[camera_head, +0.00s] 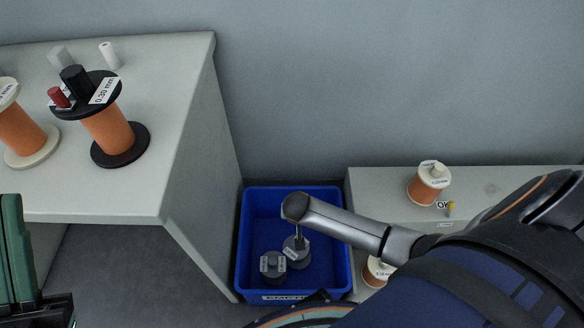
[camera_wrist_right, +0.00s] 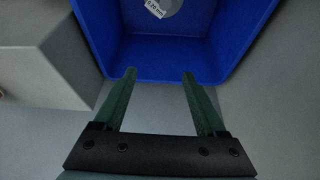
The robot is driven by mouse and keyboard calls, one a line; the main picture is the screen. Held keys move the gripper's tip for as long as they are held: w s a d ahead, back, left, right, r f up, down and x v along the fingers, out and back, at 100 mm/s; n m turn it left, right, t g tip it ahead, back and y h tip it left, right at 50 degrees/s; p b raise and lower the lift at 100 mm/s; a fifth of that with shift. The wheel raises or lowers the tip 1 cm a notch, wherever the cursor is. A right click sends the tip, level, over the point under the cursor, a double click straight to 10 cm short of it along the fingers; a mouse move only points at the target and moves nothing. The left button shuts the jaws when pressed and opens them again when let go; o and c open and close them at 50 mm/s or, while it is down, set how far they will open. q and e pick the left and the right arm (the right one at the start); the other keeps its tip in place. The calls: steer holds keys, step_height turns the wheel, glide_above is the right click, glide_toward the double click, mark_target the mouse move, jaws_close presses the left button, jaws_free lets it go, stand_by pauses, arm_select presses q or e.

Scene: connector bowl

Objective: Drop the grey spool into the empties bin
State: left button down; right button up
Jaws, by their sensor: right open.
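The blue empties bin (camera_head: 345,235) stands on the floor between the tables. Two grey spools with white labels lie in it, one at the front (camera_head: 273,264) and one behind to the right (camera_head: 297,250). The right wrist view shows the bin (camera_wrist_right: 130,55) and part of a labelled grey spool (camera_wrist_right: 178,5) at the top edge. My right gripper (camera_wrist_right: 159,77) is open and empty, its green fingertips apart near the bin's wall. In the head view my right arm hides it. My left gripper (camera_head: 12,205) shows partly at the lower left; its opening is unclear.
The left table (camera_head: 150,190) holds orange-wound spools, one with black flanges (camera_head: 108,130), and small cylinders. A low right table (camera_head: 375,185) carries another orange spool (camera_head: 428,184). A further spool (camera_head: 376,272) stands lower, partly behind my right arm, which reaches over the bin.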

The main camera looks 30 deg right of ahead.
mark_target(81, 217)
arm_select(q)
steer(key=w+f+n+g+y+p, duration=0.1)
steer(key=w+f+n+y, duration=0.1)
steer(key=f, duration=0.3)
steer(key=w+a+f+n+g+y+p, duration=0.1)
steer(key=w+f+n+y, duration=0.1)
steer(key=f+y, duration=0.2)
steer(key=w+f+n+g+y+p, duration=0.1)
steer(key=w+f+n+g+y, duration=0.1)
steer(key=f, duration=0.4)
steer(key=shift+w+a+n+y, duration=0.3)
steer(key=shift+n+y, duration=0.1)
steer(key=shift+n, duration=0.1)
steer(key=s+f+n+g+y+p, duration=0.1)
steer(key=s+f+g, duration=0.1)
steer(key=f, duration=0.6)
steer(key=s+f+n+g+y+p, duration=0.1)
steer(key=s+f+g, duration=0.2)
steer(key=f+g, duration=0.2)
step_height(81, 217, down, 4)
steer(key=shift+r+p, duration=0.25)
steer(key=shift+p, duration=0.15)
arm_select(e)
steer(key=v, duration=1.2)
arm_select(q)
steer(key=shift+a, duration=0.1)
